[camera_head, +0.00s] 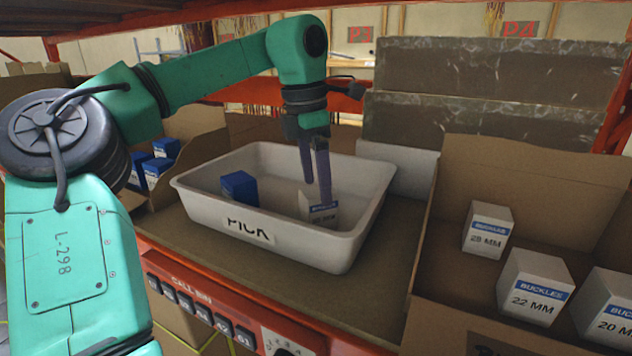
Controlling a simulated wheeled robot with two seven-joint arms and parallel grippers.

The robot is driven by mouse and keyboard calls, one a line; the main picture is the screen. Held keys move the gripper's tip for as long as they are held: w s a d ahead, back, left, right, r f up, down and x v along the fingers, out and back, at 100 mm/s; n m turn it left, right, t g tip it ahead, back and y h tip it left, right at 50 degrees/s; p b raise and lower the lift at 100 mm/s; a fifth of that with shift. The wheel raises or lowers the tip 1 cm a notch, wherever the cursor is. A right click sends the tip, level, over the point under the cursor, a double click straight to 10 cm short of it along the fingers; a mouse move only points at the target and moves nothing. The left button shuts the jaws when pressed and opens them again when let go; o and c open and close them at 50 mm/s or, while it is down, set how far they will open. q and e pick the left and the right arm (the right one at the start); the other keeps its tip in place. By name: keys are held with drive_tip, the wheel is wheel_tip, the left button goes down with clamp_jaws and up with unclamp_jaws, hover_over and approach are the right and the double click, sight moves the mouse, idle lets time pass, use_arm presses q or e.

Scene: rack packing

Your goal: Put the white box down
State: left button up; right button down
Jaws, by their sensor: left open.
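A white box (318,212) with a blue label band stands inside the white tray (300,243) marked PICK, toward its right side. My left gripper (318,190) reaches down into the tray from above. Its fingers are at the top of the white box, and the jaws are open. A finger hides part of the box's top. A dark blue box (239,188) is also in the tray, to the left of the white box. My right gripper is out of the picture.
A cardboard bin (533,182) on the right holds several white buckle boxes (535,287). Another bin with blue boxes (158,165) is behind the tray's left side. Orange rack beams frame the shelf. Bare shelf shows right of the tray.

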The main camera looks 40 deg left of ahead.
use_arm(q)
wheel_tip(320, 180, up, 8)
drive_tip(key=shift+s+f, duration=0.2)
drive_tip(key=shift+s, duration=0.2)
drive_tip(key=shift+a, duration=0.25)
drive_tip(key=shift+d+f, duration=0.1)
